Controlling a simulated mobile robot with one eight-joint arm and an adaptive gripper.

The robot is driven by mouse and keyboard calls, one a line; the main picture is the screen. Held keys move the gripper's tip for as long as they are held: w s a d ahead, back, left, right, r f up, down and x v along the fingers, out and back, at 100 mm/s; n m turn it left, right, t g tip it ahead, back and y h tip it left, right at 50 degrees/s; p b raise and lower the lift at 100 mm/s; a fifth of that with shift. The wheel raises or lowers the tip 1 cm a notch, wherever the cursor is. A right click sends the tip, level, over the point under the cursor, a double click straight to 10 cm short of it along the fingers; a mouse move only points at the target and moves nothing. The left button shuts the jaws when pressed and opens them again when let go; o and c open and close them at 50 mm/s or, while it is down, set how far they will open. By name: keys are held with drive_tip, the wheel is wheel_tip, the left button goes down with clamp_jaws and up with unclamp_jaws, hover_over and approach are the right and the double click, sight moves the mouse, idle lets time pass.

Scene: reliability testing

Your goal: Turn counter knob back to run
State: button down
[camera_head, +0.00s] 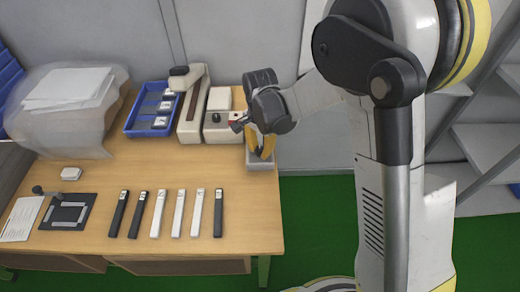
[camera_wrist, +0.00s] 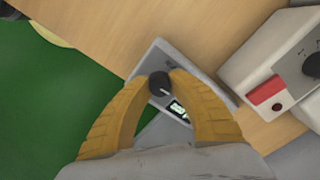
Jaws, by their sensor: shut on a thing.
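The counter is a small grey box (camera_head: 262,165) at the right end of the table. In the wrist view its grey face (camera_wrist: 155,59) shows a black round knob (camera_wrist: 159,83) with a white mark towards the lower right. A small lit display (camera_wrist: 179,110) sits just below and right of the knob, partly covered by a finger. My gripper (camera_wrist: 159,82) has its two yellow fingertips on either side of the knob, shut on it. In the head view my gripper (camera_head: 261,152) points down onto the counter, and the knob is hidden.
A cream machine (camera_head: 222,125) with a black dial and red label stands close beside the counter. A blue tray (camera_head: 137,127) and several dark and white strips (camera_head: 178,213) lie on the table (camera_head: 255,213). The table's right edge is near; green floor lies beyond.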

drive_tip(key=n, duration=0.3)
drive_tip(key=shift+n, duration=0.4)
drive_tip(key=n, duration=0.4)
drive_tip(key=shift+n, duration=0.3)
drive_tip(key=n, duration=0.4)
drive_tip(key=shift+n, duration=2.4)
drive_tip(key=c, duration=1.1)
unclamp_jaws()
